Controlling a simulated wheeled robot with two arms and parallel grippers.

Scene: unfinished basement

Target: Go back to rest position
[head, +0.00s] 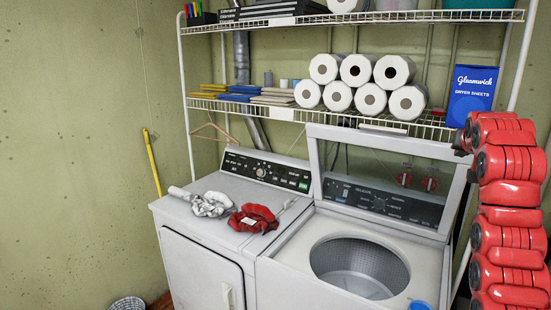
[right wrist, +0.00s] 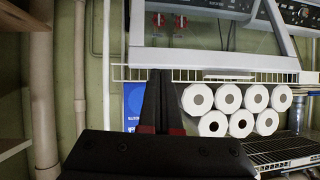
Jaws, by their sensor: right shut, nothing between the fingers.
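My right arm stands folded upright at the right edge of the head view, its red links stacked one above the other. A dark part of my right gripper (head: 462,140) shows at the top left of that arm, in front of the shelf area. In the right wrist view my right gripper (right wrist: 160,75) has its two dark fingers together, with nothing between them. It is clear of the rack and machines. My left gripper and left arm are not in the head view.
An open-lidded washer (head: 280,265) stands beside a dryer (head: 200,250) bearing a white cloth (head: 210,205) and a red cloth (head: 254,218). Above, a wire rack (head: 290,113) holds paper rolls (head: 370,98) and a blue dryer-sheet box (head: 471,92). The right wrist view appears upside down.

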